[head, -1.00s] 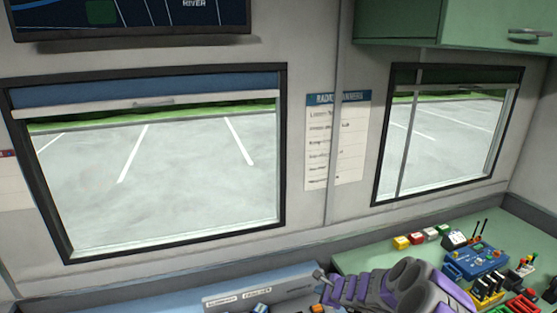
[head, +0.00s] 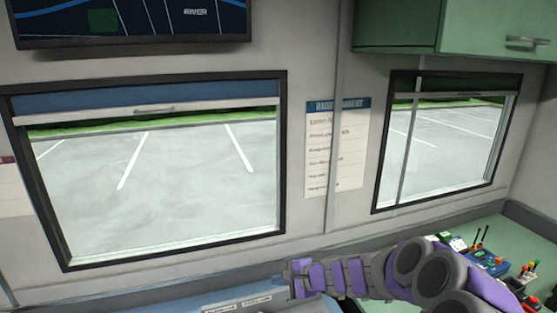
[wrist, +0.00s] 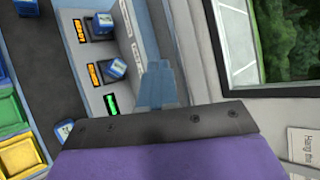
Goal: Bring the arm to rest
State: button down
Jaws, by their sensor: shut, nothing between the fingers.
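My purple and grey arm crosses the bottom right of the head view, above the green counter (head: 520,240). Its end, with my gripper (head: 290,276), points left, just below the wall ledge. In the wrist view my gripper (wrist: 160,82) shows as blue-grey fingers held together, with nothing between them. The fingers appear to be clear of the objects behind them.
The wrist view shows a grey panel (wrist: 118,72) with blue-and-white blocks and lit labels, and coloured bins (wrist: 15,125) at left. A green cabinet (head: 470,28) and a screen (head: 130,18) hang above.

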jog(key=s+a+r+n+g, duration=0.1)
jog(key=s+r+n+g, duration=0.15)
jog(key=s, duration=0.45)
jog(key=s+a+r+n+g+h, duration=0.1)
jog(key=s+r+n, duration=0.25)
jog(key=s, duration=0.45)
jog(key=s+a+r+n+g, duration=0.1)
jog(key=s+r+n+g, duration=0.1)
jog(key=s+n, duration=0.35)
jog(key=s+d+g+h, duration=0.1)
jog(key=s+d+h, duration=0.3)
jog(key=s+d, duration=0.4)
jog(key=s+d+f+n+g+h, duration=0.1)
jog(key=s+d+h, duration=0.3)
jog(key=s, duration=1.2)
jog(key=d, duration=0.4)
jog(key=shift+d+f+g, duration=0.2)
jog(key=shift+g, duration=0.15)
jog(key=shift+n, duration=0.25)
